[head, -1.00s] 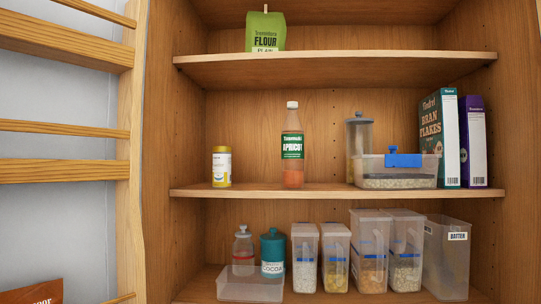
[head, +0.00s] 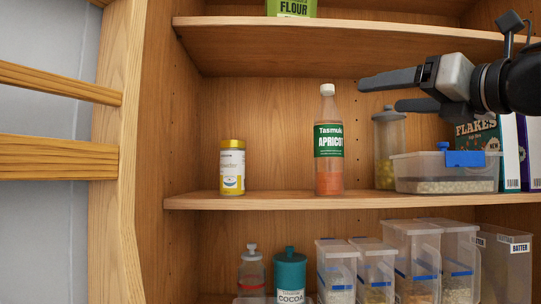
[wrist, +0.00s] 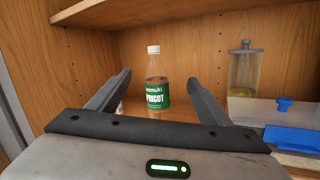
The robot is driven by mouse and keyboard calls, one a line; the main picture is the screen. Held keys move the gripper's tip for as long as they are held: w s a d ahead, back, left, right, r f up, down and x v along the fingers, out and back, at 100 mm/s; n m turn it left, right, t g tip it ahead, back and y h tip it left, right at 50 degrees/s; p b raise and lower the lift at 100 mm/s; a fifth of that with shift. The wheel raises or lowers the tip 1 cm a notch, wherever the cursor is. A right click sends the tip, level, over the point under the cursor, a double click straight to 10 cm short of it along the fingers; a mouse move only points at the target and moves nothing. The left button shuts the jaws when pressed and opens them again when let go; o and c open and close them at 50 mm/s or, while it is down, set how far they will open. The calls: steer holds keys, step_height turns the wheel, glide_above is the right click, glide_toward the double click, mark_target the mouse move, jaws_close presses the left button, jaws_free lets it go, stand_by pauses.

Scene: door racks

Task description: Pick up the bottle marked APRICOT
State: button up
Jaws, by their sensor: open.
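The APRICOT bottle (head: 328,140) is clear with a white cap, a green label and orange contents low down. It stands upright on the middle shelf (head: 270,201). My gripper (head: 378,95) is open and empty, to the right of the bottle's upper part in the head view, its fingers pointing left. In the wrist view the bottle (wrist: 157,85) shows upright beyond and between the two spread fingers (wrist: 159,88), apart from both. The foot of the bottle is partly hidden there.
A yellow-lidded tin (head: 232,168) stands left of the bottle. A tall lidded jar (head: 388,150), a clear tub with a blue clip (head: 445,175) and cereal boxes (head: 509,150) stand to the right. The upper shelf (head: 290,50) lies above. Several containers stand below.

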mark_target(338, 123)
steer(key=w+a+f+n, duration=0.1)
steer(key=w+a, duration=0.1)
steer(key=w, duration=0.1)
steer(key=w+a+f+n+g+p, duration=0.1)
steer(key=w, duration=0.2)
steer(key=w+a+n+g, duration=0.1)
steer(key=w+a, duration=0.1)
steer(key=w, duration=0.1)
steer(key=shift+w+a+f+p, duration=0.3)
steer(key=shift+w+f+p, duration=0.05)
steer(key=shift+f, duration=0.05)
steer(key=shift+f+p+x, duration=0.2)
steer(key=shift+p+x, duration=0.4)
steer(key=shift+x, duration=2.3)
steer(key=shift+s+r, duration=0.1)
jaws_close()
